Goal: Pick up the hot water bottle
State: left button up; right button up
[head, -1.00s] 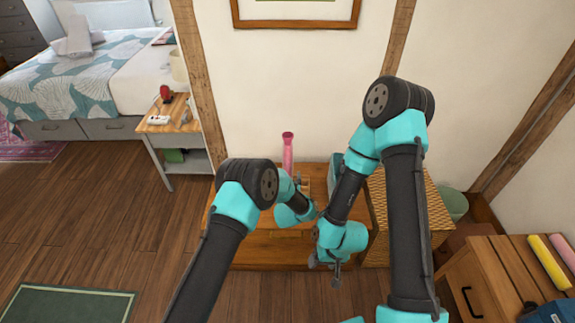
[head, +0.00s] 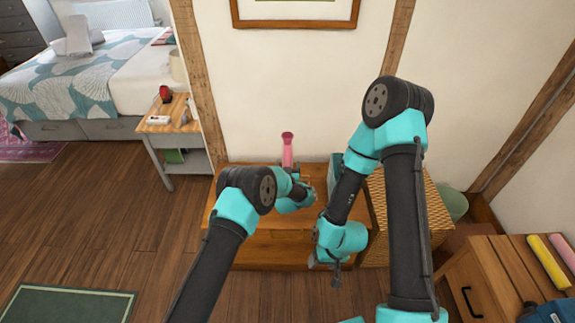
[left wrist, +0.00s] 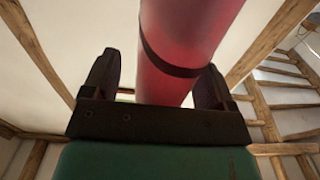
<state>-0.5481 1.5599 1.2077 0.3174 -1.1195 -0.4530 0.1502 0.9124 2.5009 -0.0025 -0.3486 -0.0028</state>
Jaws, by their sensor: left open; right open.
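The pink object that appears to be the hot water bottle (head: 287,150) stands upright against the wall at the back of the wooden chest, its flared top showing in the head view. My left gripper is at its lower part, mostly hidden by my arm there. In the left wrist view my left gripper (left wrist: 158,82) is open, with one finger on each side of the pink-red body (left wrist: 185,40), which carries a dark band. I cannot tell whether the fingers touch it. My right gripper (head: 325,266) is open and empty, pointing down in front of the chest.
The wooden chest (head: 275,250) stands against the wall. A dark teal object (head: 335,172) and a woven basket (head: 428,215) are to the right. A wooden cabinet (head: 490,285) at lower right carries yellow and pink rolls.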

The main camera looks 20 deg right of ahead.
dwell(0.3)
pick_arm(q)
jog(key=c, duration=1.4)
jog(key=shift+r, duration=0.1)
jog(key=shift+c, duration=0.3)
